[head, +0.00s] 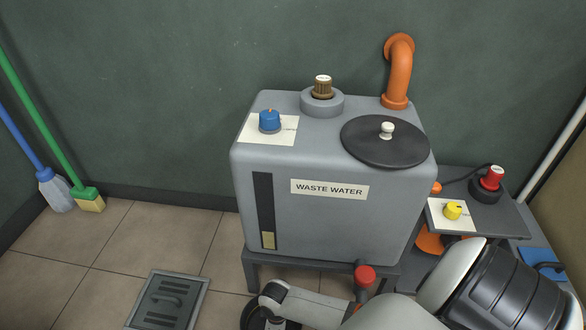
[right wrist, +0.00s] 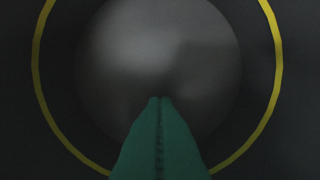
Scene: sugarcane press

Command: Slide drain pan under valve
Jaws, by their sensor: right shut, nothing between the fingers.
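The grey waste water tank (head: 330,215) stands on a low frame. Its valve has a red knob (head: 365,276) at the lower front. A dark round thing, likely the drain pan (head: 248,316), shows partly at the bottom edge of the head view, mostly hidden by my right arm. In the right wrist view a dark round shape with a yellow ring (right wrist: 277,75) and a grey middle fills the picture. My right gripper (right wrist: 160,99) is shut and empty, its green fingers pointing over this shape; contact cannot be told. My left gripper is not in view.
A floor drain grate (head: 170,302) lies left of the tank. A side table (head: 480,215) with red and yellow knobs stands at right. A broom (head: 88,200) and mop (head: 55,190) lean at the left wall. The tiled floor between is clear.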

